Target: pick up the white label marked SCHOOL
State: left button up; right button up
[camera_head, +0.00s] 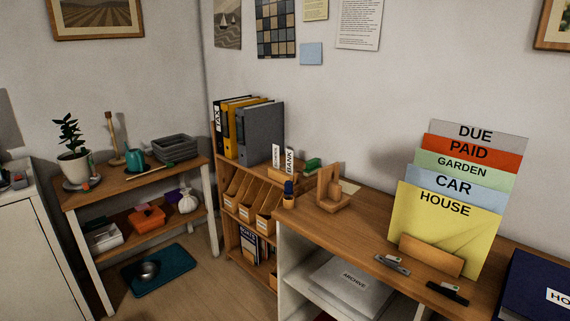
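A small white label (276,155) stands upright on the wooden shelf unit, in front of the grey binder. Its dark vertical lettering is small and looks like SCHOOL. Beside it on the right stands another white label marked BANK (290,161). Both rise from a low wooden holder (281,175). Neither of my grippers shows in the head view.
Black, yellow and grey binders (260,132) stand behind the labels. A green object (313,164), a pen cup (289,201) and a wooden stand (331,192) are near. Tall coloured folders (448,222) stand at right. A plant table (140,178) is at left.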

aim_at(276, 148)
jog(key=i+j+z, duration=0.45)
jog(key=i+j, duration=1)
